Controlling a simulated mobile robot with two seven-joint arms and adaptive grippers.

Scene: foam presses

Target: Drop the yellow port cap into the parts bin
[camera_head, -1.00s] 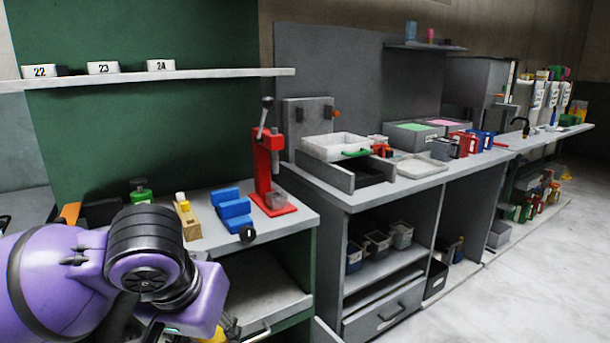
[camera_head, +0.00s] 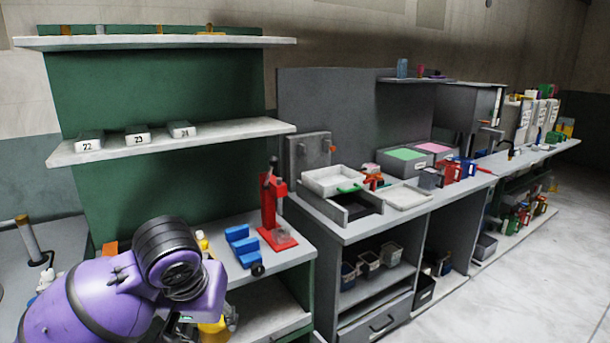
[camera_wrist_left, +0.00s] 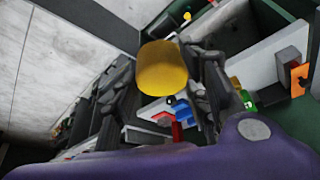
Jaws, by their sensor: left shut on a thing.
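My left gripper (camera_wrist_left: 165,90) is shut on the yellow port cap (camera_wrist_left: 162,68), a rounded yellow cylinder between the two dark fingers in the left wrist view. In the head view the left gripper (camera_head: 228,318) is at the lower left, mostly hidden behind my purple wrist, with a patch of yellow beside it. It is in front of the green-backed bench. I cannot tell which container is the parts bin; several small open bins (camera_head: 368,260) stand on the shelf under the grey bench. My right gripper is not in view.
A red press (camera_head: 270,215) and a blue stepped block (camera_head: 240,246) stand on the green-backed bench. A white tray (camera_head: 333,180) and a flat pale tray (camera_head: 404,196) are on the grey bench. The floor (camera_head: 490,290) at right is clear.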

